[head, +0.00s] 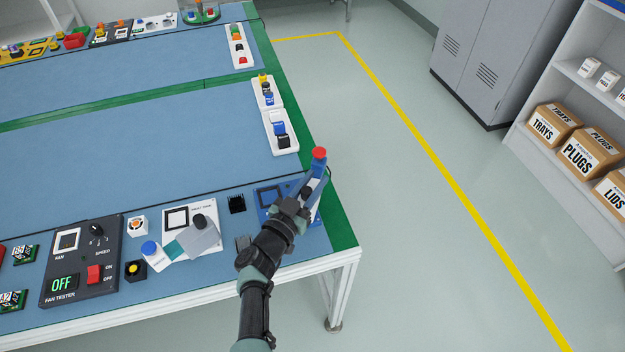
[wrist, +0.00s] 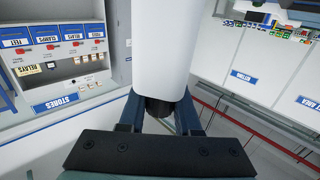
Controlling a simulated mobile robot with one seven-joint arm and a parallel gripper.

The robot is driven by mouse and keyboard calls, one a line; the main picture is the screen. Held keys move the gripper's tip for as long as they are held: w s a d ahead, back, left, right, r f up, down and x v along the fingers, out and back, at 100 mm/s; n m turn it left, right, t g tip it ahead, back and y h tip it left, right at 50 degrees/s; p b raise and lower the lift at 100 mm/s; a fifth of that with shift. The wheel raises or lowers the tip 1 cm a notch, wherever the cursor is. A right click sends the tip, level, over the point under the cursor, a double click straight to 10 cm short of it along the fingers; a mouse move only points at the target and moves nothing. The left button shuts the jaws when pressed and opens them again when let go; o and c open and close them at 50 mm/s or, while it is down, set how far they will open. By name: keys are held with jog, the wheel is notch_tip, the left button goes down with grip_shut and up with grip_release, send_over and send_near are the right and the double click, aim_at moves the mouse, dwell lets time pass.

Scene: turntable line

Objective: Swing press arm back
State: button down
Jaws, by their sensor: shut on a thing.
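The press stands near the right front corner of the blue-topped table, on a blue base (head: 266,196) with a dark square on it. My gripper hides the lower part of the press arm.
A board with a grey plate (head: 199,238) lies left of the press. The fan tester (head: 83,262) is further left. White trays (head: 281,131) of small parts line the right table edge. Open floor lies to the right, with shelves of boxes (head: 590,152) beyond.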

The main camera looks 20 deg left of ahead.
jog(key=shift+f, duration=0.1)
jog(key=c, duration=0.6)
grip_release()
jog(key=p+v, duration=0.4)
jog(key=v, duration=0.9)
jog(key=shift+p, duration=0.35)
